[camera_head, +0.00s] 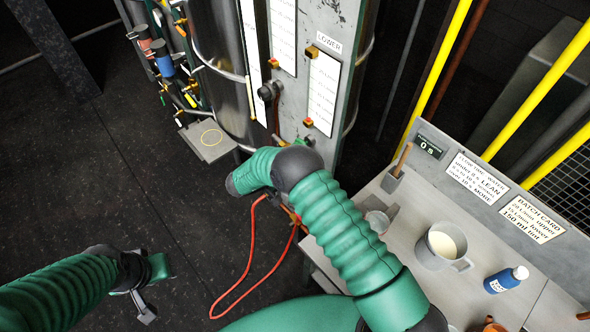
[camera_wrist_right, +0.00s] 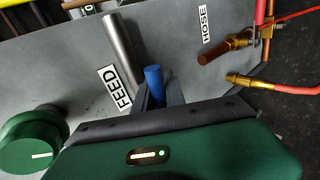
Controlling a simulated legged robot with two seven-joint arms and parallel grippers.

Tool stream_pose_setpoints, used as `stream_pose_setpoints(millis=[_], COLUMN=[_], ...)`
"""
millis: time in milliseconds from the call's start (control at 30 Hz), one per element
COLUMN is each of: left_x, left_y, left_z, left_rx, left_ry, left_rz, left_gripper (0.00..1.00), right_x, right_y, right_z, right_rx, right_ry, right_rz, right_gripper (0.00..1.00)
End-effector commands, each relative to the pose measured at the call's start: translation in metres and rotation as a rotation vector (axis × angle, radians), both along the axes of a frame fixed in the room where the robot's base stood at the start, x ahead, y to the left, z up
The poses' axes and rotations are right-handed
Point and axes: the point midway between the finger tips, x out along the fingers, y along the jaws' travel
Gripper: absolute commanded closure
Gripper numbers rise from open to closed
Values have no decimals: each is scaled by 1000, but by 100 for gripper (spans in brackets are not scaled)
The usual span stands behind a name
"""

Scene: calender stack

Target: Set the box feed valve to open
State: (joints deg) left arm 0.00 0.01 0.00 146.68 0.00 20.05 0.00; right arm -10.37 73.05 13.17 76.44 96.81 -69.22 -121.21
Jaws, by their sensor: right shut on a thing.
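In the right wrist view, the blue handle (camera_wrist_right: 154,78) beside the FEED label (camera_wrist_right: 114,88) is the feed valve's. My right gripper (camera_wrist_right: 159,94) is shut on this handle, with a dark finger on each side of it. The handle's lower part is hidden between the fingers and behind the gripper body. A steel pipe (camera_wrist_right: 122,48) runs above the label. In the head view, my right arm covers the valve and its gripper. My left gripper (camera_head: 146,308) is low at the left, over the floor and away from the machine. Its jaw opening is unclear.
A green knob (camera_wrist_right: 32,142) is left of the FEED label. A brass hose fitting (camera_wrist_right: 226,48) and red hose (camera_wrist_right: 295,88) are to the right. Floor at left is clear.

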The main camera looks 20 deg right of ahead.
Motion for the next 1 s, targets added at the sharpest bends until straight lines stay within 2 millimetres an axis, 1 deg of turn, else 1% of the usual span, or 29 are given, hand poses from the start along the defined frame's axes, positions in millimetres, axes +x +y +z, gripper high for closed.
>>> stream_pose_setpoints(millis=[33,533,567,700,733,1000], left_x=[0,0,0,0,0,0], left_y=[0,0,0,0,0,0], left_z=[1,1,1,1,1,1], left_rx=[0,0,0,0,0,0], left_ry=[0,0,0,0,0,0], left_rz=[0,0,0,0,0,0], left_gripper=[64,64,64,64,64,64], right_x=[3,3,3,2,2,0], right_y=[1,1,1,1,1,1], right_z=[3,4,4,4,4,4], right_rx=[-2,-10,-10,-10,-10,-10], right_ry=[2,19,19,22,22,22], right_rz=[5,7,7,6,5,3], right_gripper=[100,100,84,65,63,63])
